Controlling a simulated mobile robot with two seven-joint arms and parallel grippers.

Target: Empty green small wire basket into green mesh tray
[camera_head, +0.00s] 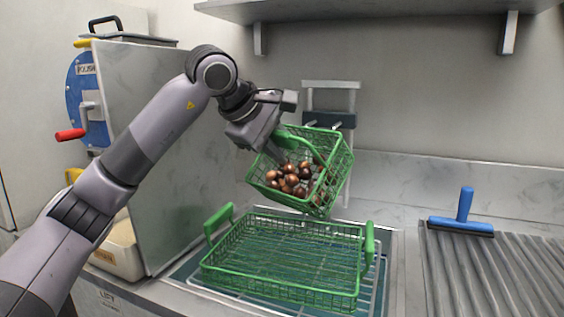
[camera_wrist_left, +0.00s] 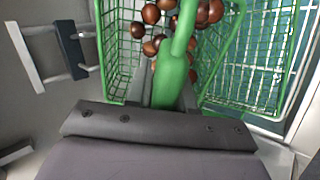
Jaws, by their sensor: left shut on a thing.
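The green small wire basket (camera_head: 337,178) hangs tilted in the air above the far part of the tray, with several brown chestnuts (camera_head: 290,177) inside it. My left gripper (camera_head: 279,140) is shut on the basket's green handle. The handle (camera_wrist_left: 172,75) also shows in the left wrist view, held between the fingers, with chestnuts (camera_wrist_left: 152,14) beyond it. The green mesh tray (camera_head: 281,285) sits below, with a raised handle at each end, and looks empty. My right gripper is not in view.
The tray stands on a metal rack in a recess of the counter. A grey panel (camera_head: 150,120) stands at left, and a machine with a red-handled crank (camera_head: 72,134) is behind it. A shelf (camera_head: 380,10) is overhead.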

